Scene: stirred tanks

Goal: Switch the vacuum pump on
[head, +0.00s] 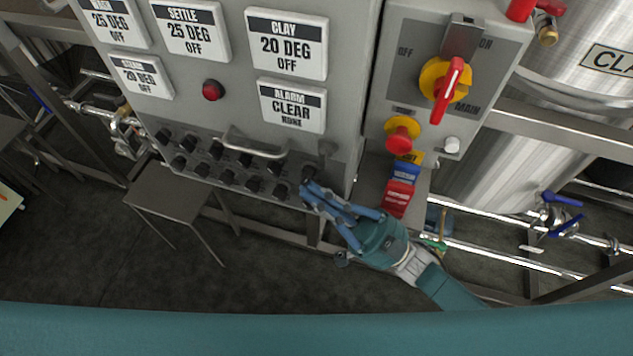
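The grey control cabinet (345,60) fills the upper middle, with two rows of black rotary knobs (217,150) along its lower edge. None of the knobs carries a label that I can read, so I cannot tell which one belongs to the vacuum pump. My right gripper (308,190) is at the right end of the knob rows, its blue fingertips at or very near the last knobs. The fingers overlap the knobs there, and I cannot tell whether they touch or hold one. My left gripper is not in view.
A metal handle (255,147) juts out above the knobs. A small table (168,195) stands below left. Steel tanks (510,165) stand right.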

